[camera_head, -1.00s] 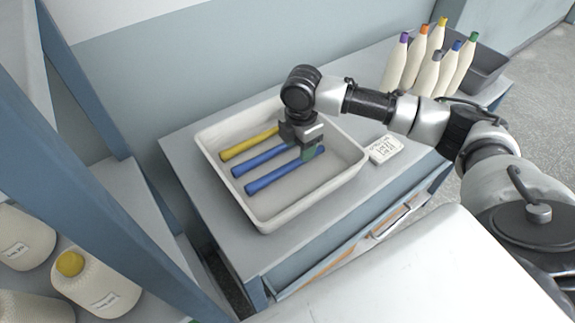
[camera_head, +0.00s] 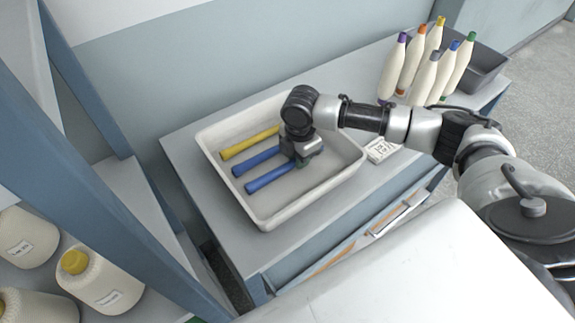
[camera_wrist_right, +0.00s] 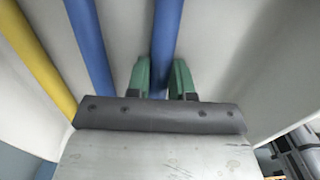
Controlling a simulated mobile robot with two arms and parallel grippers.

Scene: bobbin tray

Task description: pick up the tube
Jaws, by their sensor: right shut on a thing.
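A white tray (camera_head: 312,204) on the table holds a yellow tube (camera_head: 246,144) and two blue tubes, lying side by side. My right gripper (camera_head: 302,162) is down in the tray at the right end of the front blue tube (camera_head: 268,178). In the right wrist view, the green fingers (camera_wrist_right: 164,78) are on either side of this front blue tube (camera_wrist_right: 166,35), shut on it. The middle blue tube (camera_wrist_right: 88,45) and the yellow tube (camera_wrist_right: 42,60) lie to the left, apart from the fingers. The gripper hides the tubes' right ends in the head view. My left gripper is not in view.
A small white labelled card or box (camera_head: 381,150) lies on the table right of the tray. Several cream bobbins with coloured tips (camera_head: 428,75) stand by a grey bin (camera_head: 484,72) at the back right. A shelf with yarn cones (camera_head: 103,283) is at left.

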